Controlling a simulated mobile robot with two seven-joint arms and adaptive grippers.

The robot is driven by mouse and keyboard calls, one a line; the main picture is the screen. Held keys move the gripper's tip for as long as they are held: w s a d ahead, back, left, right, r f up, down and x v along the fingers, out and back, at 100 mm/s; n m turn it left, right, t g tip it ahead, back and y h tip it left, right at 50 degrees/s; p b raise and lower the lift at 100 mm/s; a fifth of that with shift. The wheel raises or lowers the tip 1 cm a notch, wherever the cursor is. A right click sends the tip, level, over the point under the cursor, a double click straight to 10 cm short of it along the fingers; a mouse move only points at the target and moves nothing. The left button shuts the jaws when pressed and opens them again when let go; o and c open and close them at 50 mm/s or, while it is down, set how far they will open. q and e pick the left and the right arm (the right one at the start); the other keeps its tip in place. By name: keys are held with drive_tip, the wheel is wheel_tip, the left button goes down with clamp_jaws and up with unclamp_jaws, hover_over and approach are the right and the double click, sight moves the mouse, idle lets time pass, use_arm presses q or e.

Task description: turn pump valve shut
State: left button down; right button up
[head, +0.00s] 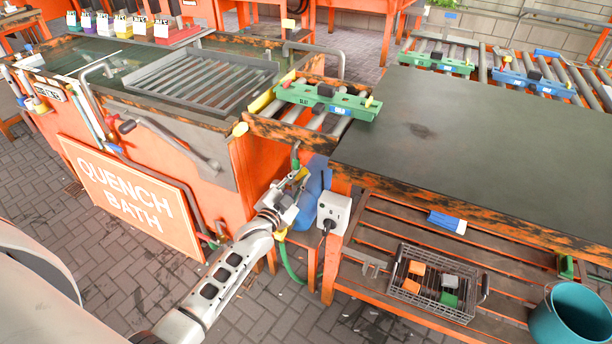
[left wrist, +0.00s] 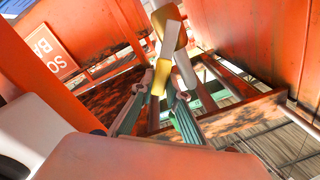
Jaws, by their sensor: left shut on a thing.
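The pump (head: 316,186) shows as a blue body in the gap between the quench bath and the dark-topped table, partly hidden by my left gripper and a white socket box. A yellow valve handle (head: 301,174) is beside it, below a grey pipe (head: 295,155). My left gripper (head: 292,192) reaches up to the handle and is shut on it. In the left wrist view, the yellow handle (left wrist: 158,78) stands between the two fingers (left wrist: 160,100). How far the valve is turned I cannot tell. My right gripper is not in view.
The orange quench bath (head: 230,170) is left of the gripper. The white socket box (head: 334,212) with a plugged-in black cable is close on its right. A green hose (head: 290,262) hangs below. The table (head: 480,140) and a wire basket (head: 402,287) are to the right.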

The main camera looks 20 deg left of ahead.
use_arm(q)
wheel_tip(320, 180, down, 6)
drive_tip(key=d+m+b, duration=0.2)
drive_tip(key=m+b, duration=0.3)
drive_tip(key=m, duration=0.5)
drive_tip(key=shift+d+m, duration=0.4)
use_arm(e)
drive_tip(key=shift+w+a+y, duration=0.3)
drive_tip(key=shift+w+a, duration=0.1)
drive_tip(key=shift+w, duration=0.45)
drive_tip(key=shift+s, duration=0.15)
use_arm(q)
drive_tip(key=c, duration=2)
unclamp_jaws()
drive_tip(key=shift+o, duration=0.2)
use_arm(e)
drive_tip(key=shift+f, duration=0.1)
use_arm(q)
drive_tip(key=shift+s, duration=0.15)
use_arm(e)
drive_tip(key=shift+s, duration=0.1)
